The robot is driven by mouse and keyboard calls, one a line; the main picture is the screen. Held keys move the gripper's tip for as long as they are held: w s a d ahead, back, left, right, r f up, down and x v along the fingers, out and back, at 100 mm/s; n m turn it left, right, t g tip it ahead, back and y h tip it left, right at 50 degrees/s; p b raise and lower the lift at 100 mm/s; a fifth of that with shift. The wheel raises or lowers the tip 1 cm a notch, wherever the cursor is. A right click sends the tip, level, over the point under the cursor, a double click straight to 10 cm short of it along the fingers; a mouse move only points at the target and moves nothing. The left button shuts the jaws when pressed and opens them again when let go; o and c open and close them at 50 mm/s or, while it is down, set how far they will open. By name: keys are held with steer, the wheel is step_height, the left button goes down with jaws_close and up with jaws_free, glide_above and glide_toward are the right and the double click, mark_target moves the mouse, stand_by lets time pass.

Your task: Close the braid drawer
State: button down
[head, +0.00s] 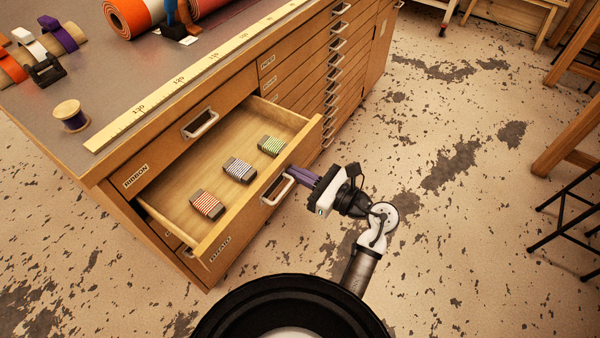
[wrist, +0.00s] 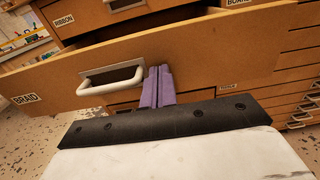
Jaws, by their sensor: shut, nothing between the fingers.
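The braid drawer (head: 225,228) is pulled open from the wooden cabinet, with its "BRAID" label at the left of its front. Three bundles of braid lie inside: a red striped one (head: 207,205), a grey-violet one (head: 239,169) and a green one (head: 271,146). The drawer's pale handle (wrist: 112,80) shows in the wrist view, left of my fingers. My gripper (head: 290,172) has its purple fingers together and empty. The fingertips (wrist: 158,72) are at the drawer front just right of the handle; I cannot tell whether they touch it.
The closed ribbon drawer (head: 170,150) is above. The cabinet top holds a yellow ruler (head: 180,82), a thread spool (head: 71,115) and an orange roll (head: 128,15). A stool (head: 570,215) and wooden table legs stand at right. Open floor (head: 450,240) lies between.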

mark_target(233, 146)
steer(key=x, duration=2)
steer(key=shift+r, duration=0.1)
steer(key=shift+w+a+r, duration=0.1)
steer(key=shift+a+r, duration=0.1)
